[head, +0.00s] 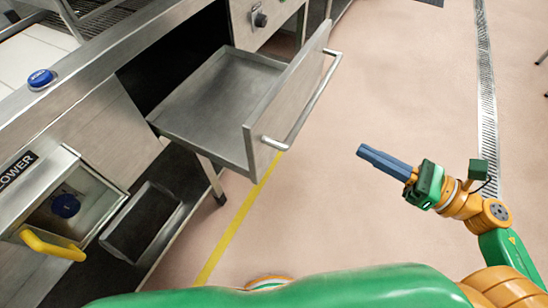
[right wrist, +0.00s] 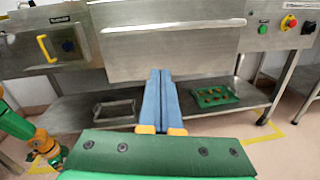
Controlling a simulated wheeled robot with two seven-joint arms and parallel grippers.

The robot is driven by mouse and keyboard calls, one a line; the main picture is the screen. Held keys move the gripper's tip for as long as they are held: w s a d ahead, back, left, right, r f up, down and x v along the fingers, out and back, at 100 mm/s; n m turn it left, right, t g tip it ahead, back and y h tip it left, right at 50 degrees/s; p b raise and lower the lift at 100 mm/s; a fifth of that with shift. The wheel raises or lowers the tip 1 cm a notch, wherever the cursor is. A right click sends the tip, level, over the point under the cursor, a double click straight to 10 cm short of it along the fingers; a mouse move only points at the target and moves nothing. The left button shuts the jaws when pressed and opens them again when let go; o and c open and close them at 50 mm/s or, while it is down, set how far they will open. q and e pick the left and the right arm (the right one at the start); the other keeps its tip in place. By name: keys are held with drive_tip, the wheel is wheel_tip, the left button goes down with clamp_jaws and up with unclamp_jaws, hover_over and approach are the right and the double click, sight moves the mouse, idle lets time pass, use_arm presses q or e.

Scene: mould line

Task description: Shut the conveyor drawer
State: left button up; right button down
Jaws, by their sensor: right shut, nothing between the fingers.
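The conveyor drawer (head: 216,95) is a grey metal tray pulled well out of the conveyor's front in the head view. Its front panel (head: 290,95) carries a long bar handle (head: 308,105). In the right wrist view the drawer front (right wrist: 170,50) faces me with its handle (right wrist: 175,27) along the top. My right gripper (head: 362,152) is shut and empty, to the right of the drawer and apart from it. Its blue fingers (right wrist: 161,72) are together in the right wrist view and point toward the drawer front. My left gripper is not in the head view.
A blue button (head: 41,78) sits on the conveyor's top edge. A lower shelf holds a green tray (right wrist: 214,96) and a metal frame (right wrist: 113,110). The floor (head: 330,220) before the drawer is clear.

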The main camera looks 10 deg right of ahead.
sight(280, 129)
drive_tip(key=w+a+n+p, duration=0.1)
drive_tip(key=w+a, duration=0.1)
drive_tip(key=a, duration=0.2)
drive_tip(key=w+a+n+g+p, duration=0.1)
drive_tip(key=a, duration=0.3)
drive_tip(key=w+a+n+g+y+p, duration=0.1)
drive_tip(key=w+a, duration=0.1)
drive_tip(key=a, duration=0.2)
drive_tip(key=shift+w+a+r, duration=0.25)
drive_tip(key=shift+w+a, duration=0.1)
drive_tip(key=shift+w+a+f, duration=0.15)
drive_tip(key=shift+w+a, duration=0.05)
drive_tip(key=shift+a, duration=0.15)
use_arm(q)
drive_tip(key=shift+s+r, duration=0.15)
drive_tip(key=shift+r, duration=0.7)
